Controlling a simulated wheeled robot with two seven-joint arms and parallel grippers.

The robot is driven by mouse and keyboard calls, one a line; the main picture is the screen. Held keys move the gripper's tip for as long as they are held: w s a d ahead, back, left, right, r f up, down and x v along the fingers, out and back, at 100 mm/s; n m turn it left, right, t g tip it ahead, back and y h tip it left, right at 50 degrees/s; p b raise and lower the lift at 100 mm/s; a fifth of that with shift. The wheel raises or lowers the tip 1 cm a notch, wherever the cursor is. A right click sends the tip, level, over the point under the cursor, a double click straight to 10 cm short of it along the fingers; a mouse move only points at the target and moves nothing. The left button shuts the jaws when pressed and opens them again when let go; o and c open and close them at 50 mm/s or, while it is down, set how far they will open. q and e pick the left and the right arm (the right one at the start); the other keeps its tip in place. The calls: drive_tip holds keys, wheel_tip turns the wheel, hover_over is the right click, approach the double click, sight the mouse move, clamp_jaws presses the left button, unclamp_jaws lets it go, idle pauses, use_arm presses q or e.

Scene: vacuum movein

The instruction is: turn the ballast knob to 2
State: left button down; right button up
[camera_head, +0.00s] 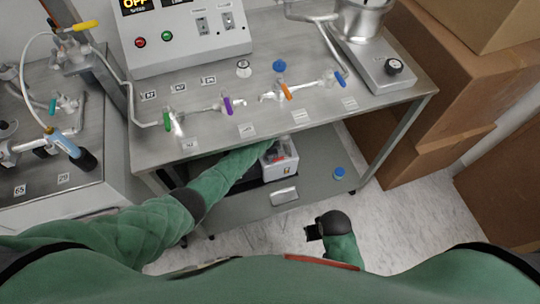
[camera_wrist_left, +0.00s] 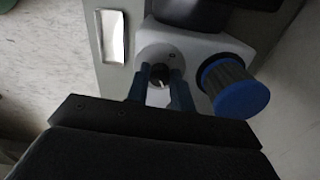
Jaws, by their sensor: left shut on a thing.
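The ballast knob (camera_wrist_left: 160,74) is a small dark knob with a light mark, on a round pale boss of the white pump housing (camera_wrist_left: 205,45). In the wrist view my left gripper (camera_wrist_left: 160,92) has its two blue-grey fingers closed on either side of the knob. The number scale around it cannot be read. In the head view the white pump (camera_head: 282,160) is on the lower shelf, and my left arm reaches under the bench top to it, hiding the fingers and knob. My right gripper (camera_head: 313,232) is low in front of the bench; its jaw gap is unclear.
A blue-capped ribbed cylinder (camera_wrist_left: 237,92) stands close right of the left fingers. The steel bench top (camera_head: 225,120) overhangs the lower shelf (camera_head: 312,190). Several coloured valves line the bench, including a purple handle (camera_head: 228,104). Cardboard boxes (camera_head: 440,100) stand at right.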

use_arm(q)
drive_tip(key=c, duration=1.2)
unclamp_jaws()
use_arm(e)
drive_tip(key=shift+w, duration=0.15)
use_arm(q)
drive_tip(key=shift+r, duration=0.4)
wheel_tip(320, 180, up, 6)
drive_tip(key=shift+f, duration=0.25)
drive_tip(key=shift+r, duration=0.75)
use_arm(e)
drive_tip(key=shift+s+r, duration=0.25)
drive_tip(key=shift+r, duration=0.55)
